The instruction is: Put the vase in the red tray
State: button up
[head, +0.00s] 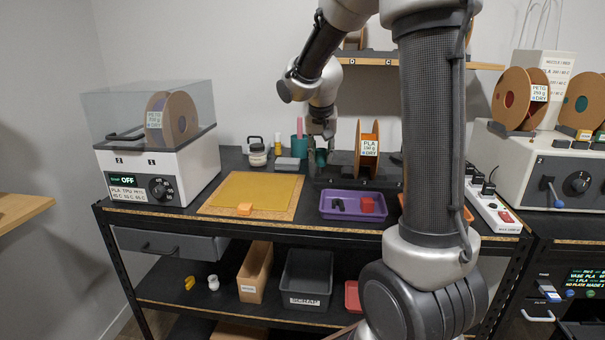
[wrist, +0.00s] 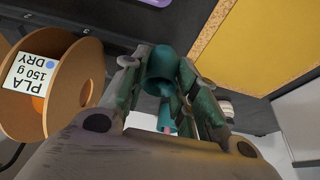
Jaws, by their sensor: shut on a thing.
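My gripper (wrist: 160,75) is shut on a teal vase (wrist: 160,62), which sits between its fingers in the wrist view. In the head view my gripper (head: 320,140) is at the back of the bench, left of the upright filament spool, with the teal vase (head: 321,158) at its fingertips. I cannot tell whether the vase still touches the surface below. A red tray (head: 352,297) shows in part on the lower shelf, cut off by my arm. An orange tray (head: 468,213) on the bench is mostly hidden behind my arm.
A purple tray (head: 352,214) with small dark and red parts lies in front of my gripper. The spool (head: 367,165) stands close on the right. A teal cup (head: 299,146) and a jar (head: 257,156) are on the left. A yellow mat (head: 250,190) holds an orange block.

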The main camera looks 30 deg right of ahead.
send_near(320, 191)
jog(key=x, duration=0.4)
jog(key=shift+w+d+f, duration=0.15)
jog(key=shift+f, duration=0.2)
jog(key=shift+f, duration=0.15)
jog(key=o, duration=0.8)
